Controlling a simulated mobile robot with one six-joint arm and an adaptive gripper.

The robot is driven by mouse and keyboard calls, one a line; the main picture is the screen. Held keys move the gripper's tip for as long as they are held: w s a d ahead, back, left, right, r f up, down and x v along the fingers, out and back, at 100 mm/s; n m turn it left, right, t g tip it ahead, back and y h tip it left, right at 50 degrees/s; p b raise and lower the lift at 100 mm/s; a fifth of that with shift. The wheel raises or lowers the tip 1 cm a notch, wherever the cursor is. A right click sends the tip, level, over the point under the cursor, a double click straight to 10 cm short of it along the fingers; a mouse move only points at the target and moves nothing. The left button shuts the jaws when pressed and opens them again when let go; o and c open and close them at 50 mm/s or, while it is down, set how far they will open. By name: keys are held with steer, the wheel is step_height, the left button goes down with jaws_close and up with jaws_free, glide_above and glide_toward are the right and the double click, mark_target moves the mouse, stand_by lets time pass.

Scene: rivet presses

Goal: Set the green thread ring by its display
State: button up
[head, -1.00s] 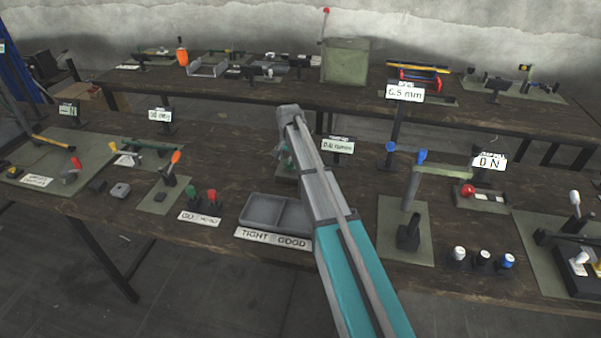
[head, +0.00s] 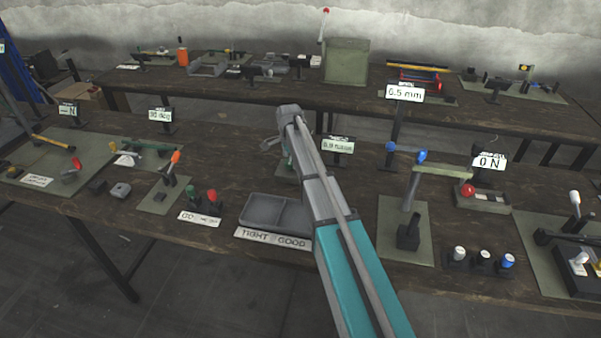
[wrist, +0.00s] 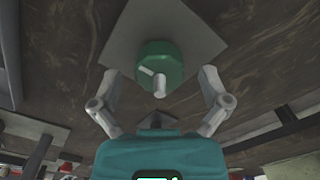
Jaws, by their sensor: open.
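The green thread ring (wrist: 160,62) sits on a grey plate (wrist: 195,30) in the wrist view, with a pale mark and a pale peg at its middle. My gripper (wrist: 160,74) is open, with one finger on each side of the ring, apart from it. In the head view my arm hides most of the ring; a bit of green (head: 286,150) shows behind it. The ring's likely display (head: 338,145) stands just right of my arm, a pale green panel whose small digits I cannot read surely.
A grey two-part tray (head: 262,211) labelled TIGHT and GOOD lies left of my arm. Green and red knobs (head: 201,196) stand further left. A crank stand (head: 409,235) with blue knobs stands to the right, near a display (head: 488,162) reading 0 N.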

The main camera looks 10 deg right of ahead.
mark_target(290, 161)
steer(key=m, duration=0.6)
step_height(290, 161, up, 14)
steer(key=p, duration=1.4)
steer(key=s+f+n+b, duration=0.2)
steer(key=s+n, duration=0.3)
steer(key=s, duration=0.3)
steer(key=s+f+n+b, duration=0.3)
steer(key=s+n, duration=0.3)
steer(key=s, duration=0.3)
steer(key=shift+s+a, duration=0.15)
steer(key=shift+s, duration=0.1)
steer(key=shift+s, duration=0.15)
steer(key=s+n, duration=1)
steer(key=s, duration=0.5)
steer(key=shift+s, duration=0.3)
stand_by(1.5)
